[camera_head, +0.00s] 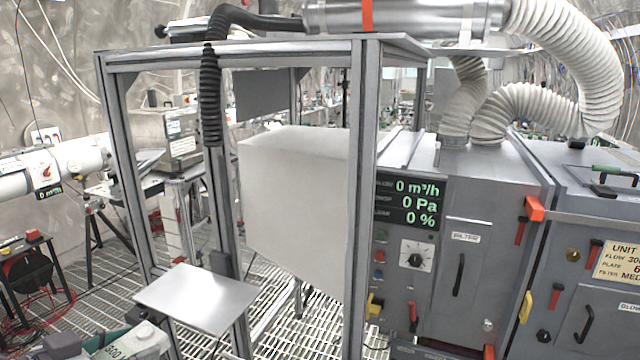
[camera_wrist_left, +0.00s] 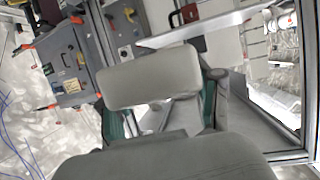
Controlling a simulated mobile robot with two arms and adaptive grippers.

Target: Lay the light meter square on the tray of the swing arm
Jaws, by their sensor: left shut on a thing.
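The tray of the swing arm (camera_head: 198,297) is a bare, flat, light grey plate beside a post of the metal frame, low and left of centre in the head view. My left gripper (camera_head: 106,344) is at the bottom left edge, to the left of the tray's near side and apart from it in the picture. In the left wrist view the meter is a pale rounded block (camera_wrist_left: 150,77) between the green-sided fingers. My right gripper is not in view.
The frame's upright post (camera_head: 362,200) and a large white block (camera_head: 295,200) stand behind and right of the tray. A grey filter cabinet (camera_head: 465,250) with knobs and handles fills the right. A small dark table (camera_head: 30,250) stands far left. Open grating floor shows between them.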

